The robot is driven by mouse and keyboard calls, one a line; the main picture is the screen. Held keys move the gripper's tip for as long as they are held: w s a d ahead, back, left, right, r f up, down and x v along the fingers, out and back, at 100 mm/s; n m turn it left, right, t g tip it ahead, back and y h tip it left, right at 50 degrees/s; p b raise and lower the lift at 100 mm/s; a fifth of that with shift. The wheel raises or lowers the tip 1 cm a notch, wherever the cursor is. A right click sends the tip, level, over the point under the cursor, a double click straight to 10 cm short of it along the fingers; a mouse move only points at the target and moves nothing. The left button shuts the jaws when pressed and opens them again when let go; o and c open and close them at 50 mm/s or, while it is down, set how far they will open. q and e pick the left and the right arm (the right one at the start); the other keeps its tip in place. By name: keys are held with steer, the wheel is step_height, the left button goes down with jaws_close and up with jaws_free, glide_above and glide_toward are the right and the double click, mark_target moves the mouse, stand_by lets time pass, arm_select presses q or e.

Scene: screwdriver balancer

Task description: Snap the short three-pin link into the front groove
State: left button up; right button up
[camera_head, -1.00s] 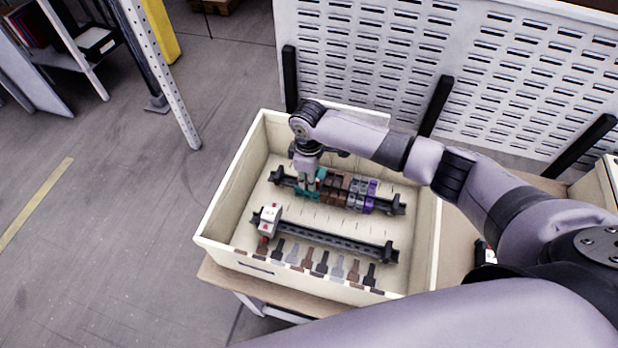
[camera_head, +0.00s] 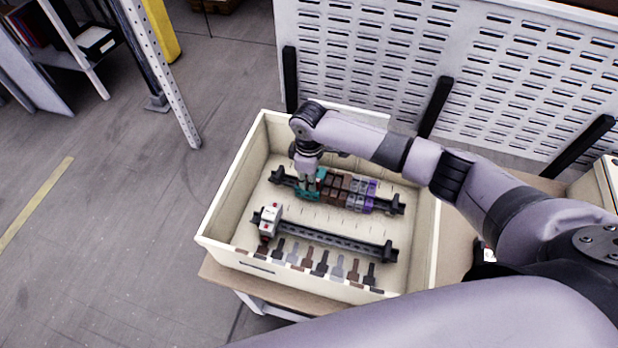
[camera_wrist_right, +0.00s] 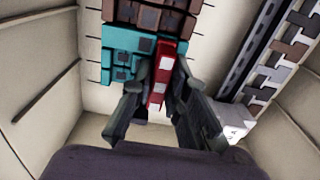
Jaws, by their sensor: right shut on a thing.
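My right gripper (camera_head: 311,182) points down at the left end of the rear rail, close to the teal blocks (camera_head: 323,175). In the right wrist view, the gripper (camera_wrist_right: 160,84) is shut on a narrow red link (camera_wrist_right: 162,56) with pale square faces. The red link lies against or just over the edge of the teal blocks (camera_wrist_right: 118,58); whether it touches them I cannot tell. The fingers partly cover its lower end. I cannot make out its pins or the front groove. My left gripper is not in view.
A cream crate (camera_head: 216,208) encloses both rails. Brown blocks (camera_head: 340,184) and purple blocks (camera_head: 368,204) sit right of the teal ones. The front rail (camera_head: 330,238) carries a white block (camera_head: 269,218) at its left end. Several dark and grey tabs line the front wall.

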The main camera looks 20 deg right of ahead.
steer(key=shift+s+d+f, duration=0.2)
steer(key=shift+s+f, duration=0.1)
steer(key=shift+f, duration=0.2)
steer(key=shift+s+d+f, duration=0.15)
steer(key=shift+s+f, duration=0.15)
steer(key=shift+f, duration=0.2)
stand_by(0.3)
steer(key=o, duration=0.7)
steer(key=shift+c, duration=0.2)
steer(key=shift+o, duration=1.2)
steer(key=shift+w+f, duration=0.15)
steer(key=shift+w, duration=0.1)
steer(key=shift+w+f, duration=0.1)
steer(key=shift+w, duration=0.15)
steer(key=shift+d+r, duration=0.1)
steer(key=shift+r, duration=0.1)
steer(key=shift+r, duration=0.15)
steer(key=r, duration=1.2)
steer(key=shift+w+a, duration=0.25)
